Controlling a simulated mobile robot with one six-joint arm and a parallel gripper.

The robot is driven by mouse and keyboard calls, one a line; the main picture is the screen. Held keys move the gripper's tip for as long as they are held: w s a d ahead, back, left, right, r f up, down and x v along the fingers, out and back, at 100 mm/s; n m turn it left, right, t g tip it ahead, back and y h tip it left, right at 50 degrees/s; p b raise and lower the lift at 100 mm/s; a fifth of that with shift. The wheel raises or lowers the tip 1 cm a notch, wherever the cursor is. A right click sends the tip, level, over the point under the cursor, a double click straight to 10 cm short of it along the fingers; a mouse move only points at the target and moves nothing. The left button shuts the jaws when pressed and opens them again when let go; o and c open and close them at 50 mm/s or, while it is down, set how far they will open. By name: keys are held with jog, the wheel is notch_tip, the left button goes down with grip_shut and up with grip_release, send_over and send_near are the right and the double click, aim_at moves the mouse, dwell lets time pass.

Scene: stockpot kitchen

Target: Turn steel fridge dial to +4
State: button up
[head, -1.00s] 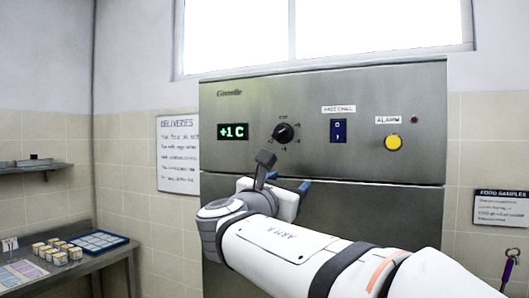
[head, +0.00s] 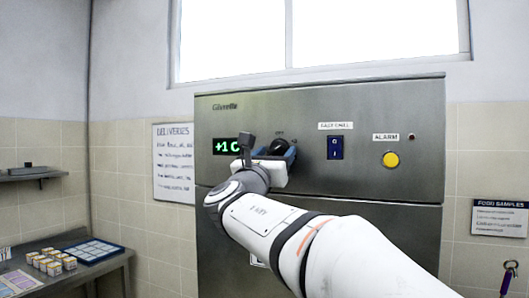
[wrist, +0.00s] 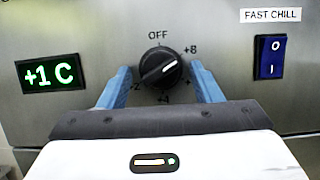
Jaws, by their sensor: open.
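The steel fridge (head: 330,200) has a round black dial (wrist: 152,76) on its front panel. In the wrist view the dial is marked OFF at the top, +8 at upper right, +4 at the bottom and 2 at lower left. A white line on the knob slants between lower left and upper right. The green display (wrist: 51,73) reads +1 C. My gripper (wrist: 161,76) is open, with one blue finger on each side of the dial. I cannot tell whether they touch it. In the head view my gripper (head: 275,152) partly covers the dial (head: 279,145).
Right of the dial are a blue FAST CHILL switch (head: 335,148) and a yellow ALARM button (head: 391,160). A side table (head: 100,265) with small boxes (head: 48,264) stands at lower left. A deliveries board (head: 174,163) hangs on the wall.

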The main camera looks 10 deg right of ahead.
jog(key=c, duration=0.9)
jog(key=shift+a, duration=0.3)
jog(key=shift+c, duration=0.4)
jog(key=shift+s+d, duration=0.15)
jog(key=shift+d, duration=0.15)
jog(key=shift+a, duration=0.15)
